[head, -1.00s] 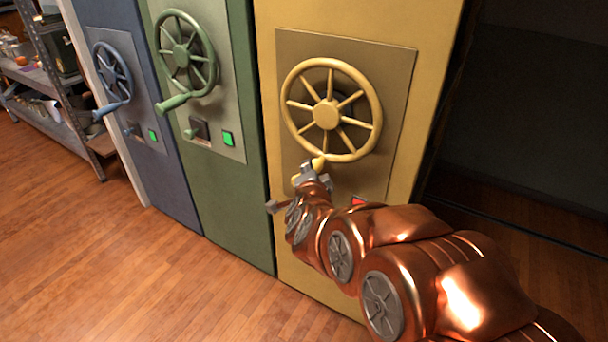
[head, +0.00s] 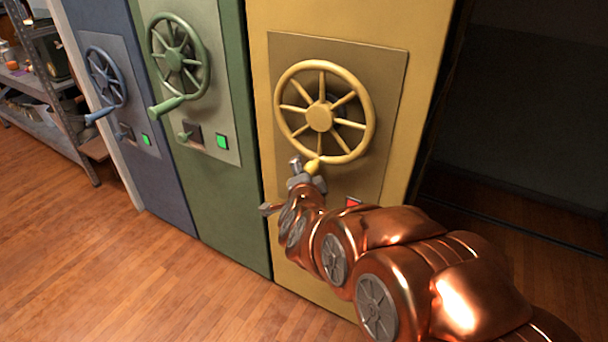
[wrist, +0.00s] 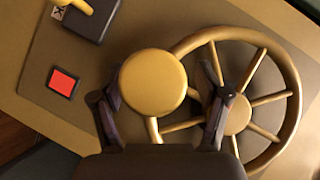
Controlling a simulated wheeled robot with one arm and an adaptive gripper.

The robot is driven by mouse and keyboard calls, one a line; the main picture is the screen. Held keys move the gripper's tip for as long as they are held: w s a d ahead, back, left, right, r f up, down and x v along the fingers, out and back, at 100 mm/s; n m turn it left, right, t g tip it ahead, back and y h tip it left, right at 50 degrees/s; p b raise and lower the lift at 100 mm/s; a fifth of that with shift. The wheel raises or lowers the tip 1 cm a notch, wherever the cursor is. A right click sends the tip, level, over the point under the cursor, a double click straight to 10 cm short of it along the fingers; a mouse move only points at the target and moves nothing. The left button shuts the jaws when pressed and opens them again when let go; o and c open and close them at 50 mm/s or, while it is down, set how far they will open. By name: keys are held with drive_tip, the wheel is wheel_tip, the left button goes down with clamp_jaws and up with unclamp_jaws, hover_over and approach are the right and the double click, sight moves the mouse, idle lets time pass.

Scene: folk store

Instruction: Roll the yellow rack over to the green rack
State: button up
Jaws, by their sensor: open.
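The yellow rack (head: 285,215) stands upright with a spoked yellow handwheel (head: 368,112) on its front panel. A yellow crank handle (head: 313,166) sticks out from the bottom of the wheel. The green rack (head: 235,120) stands directly to its left, with only a thin dark seam visible between them. My gripper (head: 306,178) is open at the crank handle. In the wrist view, the handle's round end (wrist: 153,82) sits between the spread fingers, closer to the left one. I cannot tell whether a finger touches it.
A red light (wrist: 63,82) shows on the yellow panel; the green rack has a green light (head: 222,141). A blue rack (head: 165,185) stands further left. A dark open space (head: 520,130) lies right of the yellow rack. The wooden floor (head: 130,280) in front is clear.

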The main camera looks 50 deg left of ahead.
drive_tip(key=shift+s+d+r, duration=0.25)
drive_tip(key=shift+s+d, duration=0.05)
drive_tip(key=shift+d, duration=0.1)
drive_tip(key=shift+v, duration=0.85)
drive_tip(key=v, duration=0.7)
drive_tip(key=shift+b, duration=0.3)
drive_tip(key=shift+f, duration=0.1)
